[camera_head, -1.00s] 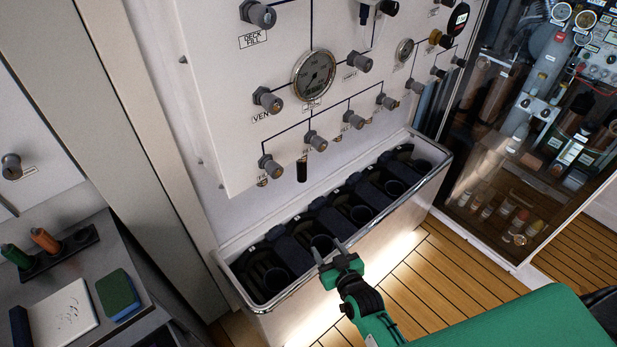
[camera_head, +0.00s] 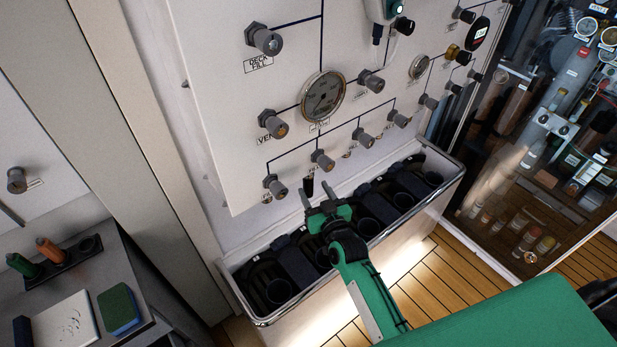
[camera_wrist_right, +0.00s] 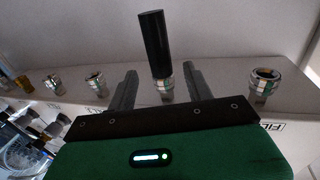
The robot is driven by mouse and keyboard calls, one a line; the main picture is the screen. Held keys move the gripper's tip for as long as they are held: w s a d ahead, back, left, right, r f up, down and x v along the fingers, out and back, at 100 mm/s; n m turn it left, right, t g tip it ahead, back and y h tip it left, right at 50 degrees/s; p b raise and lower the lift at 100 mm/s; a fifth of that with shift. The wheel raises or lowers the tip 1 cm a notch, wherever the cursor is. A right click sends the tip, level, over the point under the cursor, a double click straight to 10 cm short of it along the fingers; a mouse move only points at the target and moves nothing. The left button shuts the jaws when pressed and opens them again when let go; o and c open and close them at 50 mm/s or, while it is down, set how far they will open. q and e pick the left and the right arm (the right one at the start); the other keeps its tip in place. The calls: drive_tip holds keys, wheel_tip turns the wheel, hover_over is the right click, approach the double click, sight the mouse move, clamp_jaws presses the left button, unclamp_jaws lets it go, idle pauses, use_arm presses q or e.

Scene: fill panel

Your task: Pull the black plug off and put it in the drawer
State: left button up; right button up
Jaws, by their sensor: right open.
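The black plug (camera_head: 309,187) hangs at the bottom of the panel, below the lowest row of grey fittings. In the right wrist view it is a black upright cylinder (camera_wrist_right: 154,45) on a metal fitting (camera_wrist_right: 162,89). My right gripper (camera_head: 317,191) is open just below and beside the plug. In the wrist view its two fingers (camera_wrist_right: 160,70) stand on either side of the fitting and the plug's lower end, with gaps showing. The drawer (camera_head: 427,206) is the long metal-rimmed bin below the panel, with dark compartments and cups. My arm hides part of it. My left gripper is out of view.
The white panel (camera_head: 225,100) carries gauges and several grey fittings close to my right gripper. More metal fittings (camera_wrist_right: 97,80) flank the plug in the wrist view. A side counter (camera_head: 75,275) with bottles stands at left, a glass cabinet (camera_head: 520,180) at right.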

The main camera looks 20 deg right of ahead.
sight(310, 195)
drive_tip(key=shift+w+a+p, duration=0.15)
drive_tip(key=shift+w+p, duration=0.1)
drive_tip(key=shift+w, duration=1.1)
drive_tip(key=shift+w+a+p, duration=0.1)
drive_tip(key=shift+w+p, duration=0.1)
drive_tip(key=shift+w, duration=1.1)
drive_tip(key=c, duration=1.1)
drive_tip(key=shift+f, duration=0.15)
drive_tip(key=shift+s+f+b, duration=0.1)
drive_tip(key=shift+f+b, duration=0.4)
drive_tip(key=shift+f, duration=0.05)
drive_tip(key=shift+f+b, duration=1.3)
drive_tip(key=shift+f, duration=0.5)
